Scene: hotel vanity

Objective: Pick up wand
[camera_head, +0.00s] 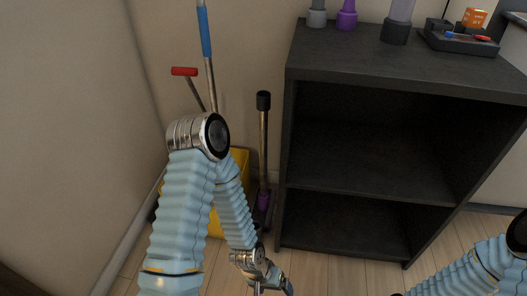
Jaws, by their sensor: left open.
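Several long-handled tools stand in the corner left of the shelf, and I cannot tell for sure which is the wand. One is a thin upright rod with a black top (263,101) and a purple part (264,199) low down. Another is a rod with a blue grip (204,32), leaning against the wall. A third has a red T-shaped handle (184,71). My left gripper (272,288) is low at the bottom edge, partly cut off, open and apart from these tools. My right gripper is out of view; only part of my right arm shows at lower right.
A yellow container (239,160) stands behind my left arm, mostly hidden. The dark shelf (365,188) has empty compartments and stands close on the right. Purple and grey bottles (346,17) and a dark tray (459,43) are on top. Wooden floor is clear in front.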

